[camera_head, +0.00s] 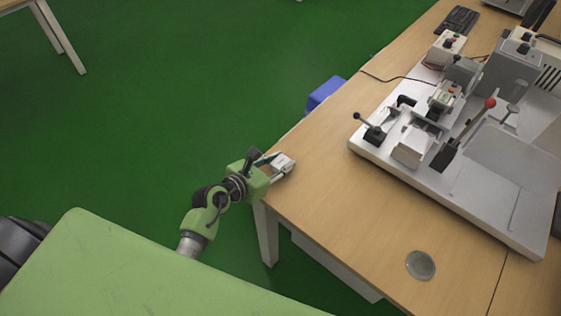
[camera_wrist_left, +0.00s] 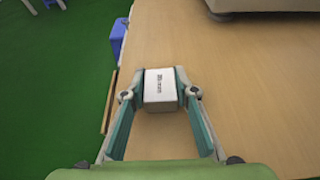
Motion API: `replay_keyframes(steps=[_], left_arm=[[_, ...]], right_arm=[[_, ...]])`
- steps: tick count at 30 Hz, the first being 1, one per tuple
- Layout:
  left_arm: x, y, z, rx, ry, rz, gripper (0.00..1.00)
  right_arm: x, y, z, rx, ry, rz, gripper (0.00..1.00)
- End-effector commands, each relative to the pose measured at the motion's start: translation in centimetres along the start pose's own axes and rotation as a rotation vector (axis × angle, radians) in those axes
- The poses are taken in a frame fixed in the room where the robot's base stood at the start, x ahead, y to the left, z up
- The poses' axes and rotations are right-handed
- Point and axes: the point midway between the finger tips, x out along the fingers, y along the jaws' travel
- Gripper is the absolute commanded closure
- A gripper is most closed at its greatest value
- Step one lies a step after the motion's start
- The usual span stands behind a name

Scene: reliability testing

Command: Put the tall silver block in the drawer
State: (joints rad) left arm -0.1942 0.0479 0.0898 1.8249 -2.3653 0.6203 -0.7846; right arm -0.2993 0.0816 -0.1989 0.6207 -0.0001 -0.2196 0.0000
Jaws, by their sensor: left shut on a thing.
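My left gripper (camera_head: 270,163) is at the left edge of the wooden table, at its near corner. It is shut on a small pale silver-white block (camera_head: 284,163). In the left wrist view the block (camera_wrist_left: 160,88) sits between the two fingertips, with dark print on its top face. I cannot tell whether the block touches the table. A white drawer unit (camera_head: 335,266) shows partly under the table; I cannot tell whether its drawer is open. My right gripper is not in view.
A white machine base (camera_head: 480,190) with levers and boxes fills the right of the table (camera_head: 340,200). A round grey disc (camera_head: 420,265) lies near the front. A blue bin (camera_head: 325,92) stands beyond the left edge. The table middle is clear.

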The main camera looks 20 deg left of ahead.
Motion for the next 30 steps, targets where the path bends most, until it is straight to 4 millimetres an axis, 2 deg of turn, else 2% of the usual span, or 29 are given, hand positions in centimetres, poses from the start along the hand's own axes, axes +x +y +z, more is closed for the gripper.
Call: replay_keyframes(steps=[3,4,5,16,19,23,30], left_arm=[[0.1,0.0,-0.3,0.001,0.0,0.0,0.98],[0.1,0.0,-0.3,0.001,0.001,0.0,0.65],[0.1,0.0,-0.3,0.001,0.001,0.0,0.57],[0.0,0.0,-0.1,0.0,0.0,0.0,0.56],[-0.6,0.0,0.0,0.0,0.001,0.001,0.56],[-2.6,0.0,-0.1,0.002,0.003,0.001,0.56],[-7.8,0.0,-0.2,0.001,0.003,0.0,0.56]], right_arm=[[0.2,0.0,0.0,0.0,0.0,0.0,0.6],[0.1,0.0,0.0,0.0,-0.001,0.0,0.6],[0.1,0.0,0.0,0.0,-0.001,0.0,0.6],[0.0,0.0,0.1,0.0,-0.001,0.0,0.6],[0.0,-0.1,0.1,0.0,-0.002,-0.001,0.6],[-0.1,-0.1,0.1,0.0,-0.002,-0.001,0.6],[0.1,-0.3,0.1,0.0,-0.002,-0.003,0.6]])
